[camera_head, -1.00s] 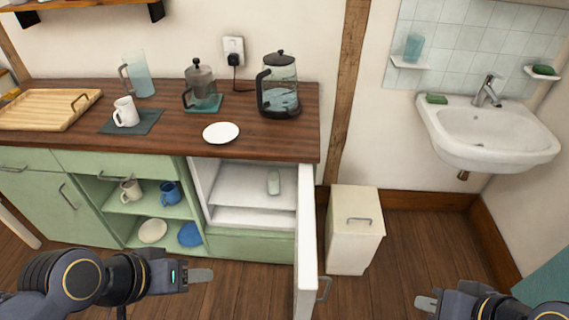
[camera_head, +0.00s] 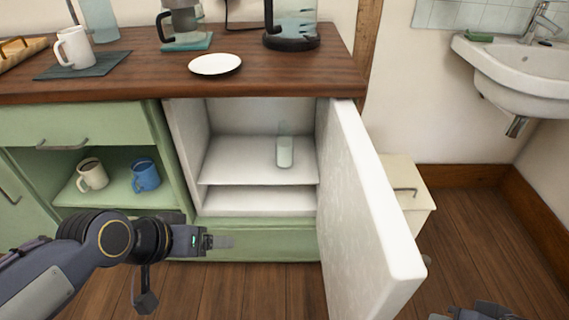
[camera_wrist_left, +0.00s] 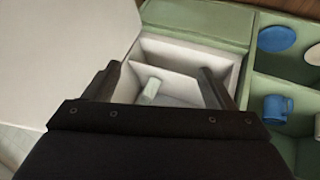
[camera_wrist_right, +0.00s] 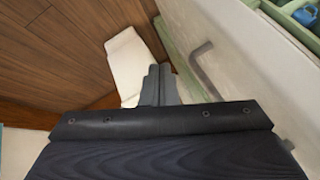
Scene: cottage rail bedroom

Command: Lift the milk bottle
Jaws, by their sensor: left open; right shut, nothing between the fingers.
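The milk bottle (camera_head: 285,152) is small, pale and upright on the upper shelf of the open white fridge compartment (camera_head: 230,160). It also shows in the left wrist view (camera_wrist_left: 152,88), seen between the fingers but apart from them. My left gripper (camera_head: 222,241) is open and empty, in front of the cabinet, lower than the bottle and to its left. My right gripper (camera_wrist_right: 160,88) is shut and empty, outside the fridge door; in the head view only a part of that arm shows at the bottom right.
The fridge door (camera_head: 365,200) stands open on the right, jutting toward me. A white bin (camera_head: 408,185) is behind it. A wooden counter (camera_head: 130,75) with a white plate (camera_head: 215,64) is above. Green shelves with a white mug (camera_head: 92,174) and blue mug (camera_head: 145,175) are left.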

